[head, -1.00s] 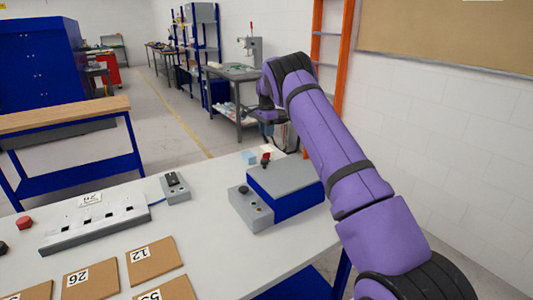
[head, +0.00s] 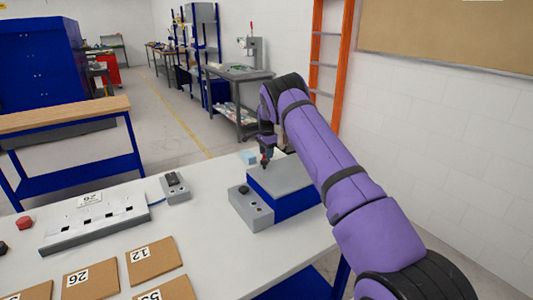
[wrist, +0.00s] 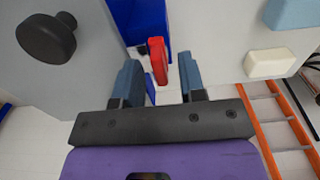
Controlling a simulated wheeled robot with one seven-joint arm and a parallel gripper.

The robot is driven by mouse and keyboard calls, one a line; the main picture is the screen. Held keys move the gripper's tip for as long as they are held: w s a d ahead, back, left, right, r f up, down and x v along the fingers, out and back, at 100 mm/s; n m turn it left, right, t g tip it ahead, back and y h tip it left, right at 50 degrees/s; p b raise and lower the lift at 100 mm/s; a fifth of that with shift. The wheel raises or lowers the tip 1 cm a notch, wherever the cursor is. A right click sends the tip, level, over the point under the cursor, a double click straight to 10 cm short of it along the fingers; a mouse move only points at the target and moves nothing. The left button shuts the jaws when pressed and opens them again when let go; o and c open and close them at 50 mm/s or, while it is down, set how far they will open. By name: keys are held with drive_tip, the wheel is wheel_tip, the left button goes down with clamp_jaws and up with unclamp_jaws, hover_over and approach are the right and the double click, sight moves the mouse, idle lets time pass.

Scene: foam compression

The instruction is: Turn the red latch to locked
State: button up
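The red latch (wrist: 158,60) shows in the wrist view as an upright red bar, between and a little ahead of my fingertips. My gripper (wrist: 159,72) is open, with one blue-grey finger on each side of the latch and a visible gap at each. In the head view, my gripper (head: 267,153) points down at the far edge of the blue box with a grey lid (head: 290,200).
A grey control box with a black knob (head: 244,190) adjoins the blue box. A light blue block (head: 248,157) lies behind it on the white table (head: 215,235). A grey strip (head: 95,222), a small switch box (head: 175,188) and several numbered brown pads (head: 153,259) lie left.

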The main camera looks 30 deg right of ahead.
drive_tip(key=shift+c, duration=0.4)
clamp_jaws()
drive_tip(key=shift+n, duration=0.3)
drive_tip(key=n, duration=0.3)
drive_tip(key=shift+s+n, duration=0.1)
drive_tip(key=shift+n, duration=0.2)
drive_tip(key=n, duration=0.4)
drive_tip(key=shift+s+d+n, duration=0.1)
drive_tip(key=shift+n, duration=0.2)
drive_tip(key=n, duration=0.4)
drive_tip(key=shift+d+n, duration=0.15)
drive_tip(key=shift+n, duration=2.35)
